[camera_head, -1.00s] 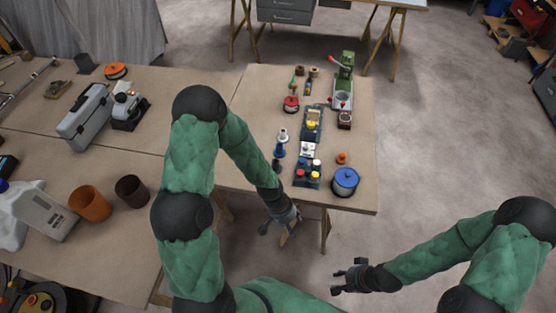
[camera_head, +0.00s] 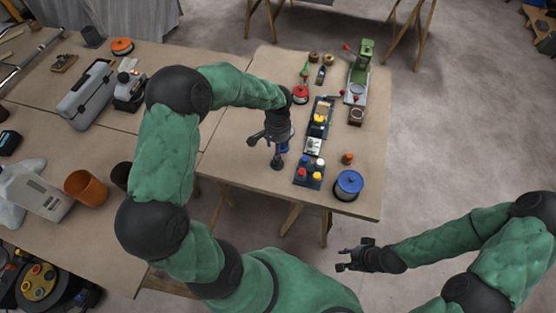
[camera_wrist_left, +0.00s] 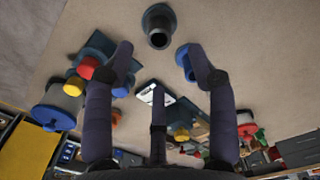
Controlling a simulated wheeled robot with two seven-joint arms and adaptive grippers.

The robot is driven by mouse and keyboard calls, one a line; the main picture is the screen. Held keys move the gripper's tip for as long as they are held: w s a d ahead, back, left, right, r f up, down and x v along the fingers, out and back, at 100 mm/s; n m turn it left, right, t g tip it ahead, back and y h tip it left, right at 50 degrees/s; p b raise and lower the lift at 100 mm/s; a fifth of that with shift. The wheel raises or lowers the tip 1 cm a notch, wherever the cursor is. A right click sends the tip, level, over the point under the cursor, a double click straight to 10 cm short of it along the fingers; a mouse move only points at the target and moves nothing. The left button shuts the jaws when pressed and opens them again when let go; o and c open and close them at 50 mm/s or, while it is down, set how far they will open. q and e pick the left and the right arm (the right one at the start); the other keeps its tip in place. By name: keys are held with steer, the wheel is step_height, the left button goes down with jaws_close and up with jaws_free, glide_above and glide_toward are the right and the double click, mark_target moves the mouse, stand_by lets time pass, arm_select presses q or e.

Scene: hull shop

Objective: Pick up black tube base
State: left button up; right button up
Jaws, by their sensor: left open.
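The black tube base (camera_head: 277,163), a dark flanged piece with a hollow tube, stands on the table below my left gripper in the head view. It also shows in the left wrist view (camera_wrist_left: 159,27), at the top, beyond the fingertips and apart from them. My left gripper (camera_head: 264,138) is open and empty above the table, close to the base. Its spread fingers show in the left wrist view (camera_wrist_left: 158,62). A blue flanged piece (camera_wrist_left: 184,64) is beside the base, partly hidden by a finger. My right gripper (camera_head: 342,260) is open and empty, off the table's front edge.
A dark tray with coloured caps (camera_head: 309,173), a blue-topped round container (camera_head: 348,185) and an orange piece (camera_head: 347,158) are right of the base. A green press (camera_head: 360,70) stands farther back. Bare tabletop (camera_head: 235,160) lies left of the base.

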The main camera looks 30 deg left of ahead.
arm_select(q)
step_height(320, 180, down, 3)
steer(key=shift+w+r, duration=0.1)
steer(key=shift+w, duration=0.05)
steer(key=shift+f+b, duration=0.45)
steer(key=shift+f, duration=0.35)
steer(key=f, duration=0.2)
steer(key=f+b, duration=0.1)
steer(key=f, duration=0.1)
steer(key=shift+s+f, duration=0.1)
steer(key=shift+s, duration=0.15)
jaws_close()
